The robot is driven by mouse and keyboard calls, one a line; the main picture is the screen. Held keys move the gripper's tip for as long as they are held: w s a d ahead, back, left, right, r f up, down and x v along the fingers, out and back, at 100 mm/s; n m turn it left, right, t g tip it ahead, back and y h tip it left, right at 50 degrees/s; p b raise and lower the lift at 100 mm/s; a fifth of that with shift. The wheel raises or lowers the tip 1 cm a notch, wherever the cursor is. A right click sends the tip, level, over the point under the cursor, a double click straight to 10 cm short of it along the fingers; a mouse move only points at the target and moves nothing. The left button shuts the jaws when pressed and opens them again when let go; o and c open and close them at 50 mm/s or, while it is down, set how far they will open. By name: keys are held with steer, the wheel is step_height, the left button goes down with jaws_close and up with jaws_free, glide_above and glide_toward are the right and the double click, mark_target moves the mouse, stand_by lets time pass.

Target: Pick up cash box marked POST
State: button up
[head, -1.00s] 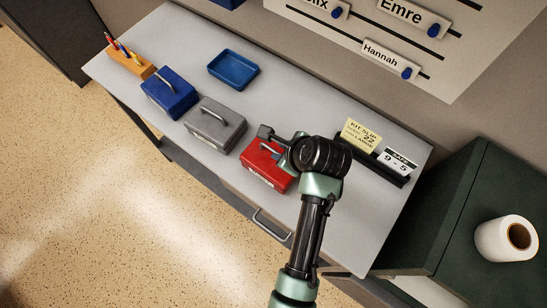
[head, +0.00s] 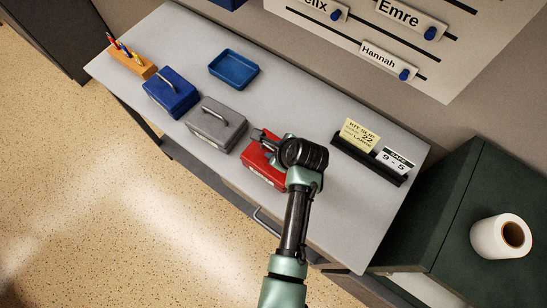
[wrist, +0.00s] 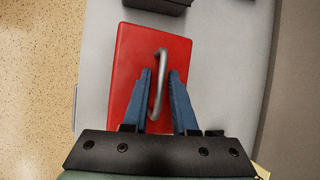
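Three cash boxes with handles stand in a row on the desk: a blue box (head: 171,95), a grey box (head: 214,126) and a red box (head: 258,168). No POST marking is readable on any of them. My gripper (head: 264,140) is over the red box, and my arm hides part of it. In the wrist view the red box (wrist: 126,75) lies beneath my gripper (wrist: 160,72). The two blue fingers are apart, with the grey metal handle (wrist: 158,82) between them. I cannot tell whether either finger touches it.
The grey desk (head: 330,215) also holds a blue tray (head: 234,70), a pen holder (head: 132,62) and a sign stand (head: 368,158) right of my arm. A green cabinet (head: 445,200) with a paper roll (head: 500,237) stands at the right.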

jaws_close()
stand_by(1.2)
steer(key=shift+r, duration=0.1)
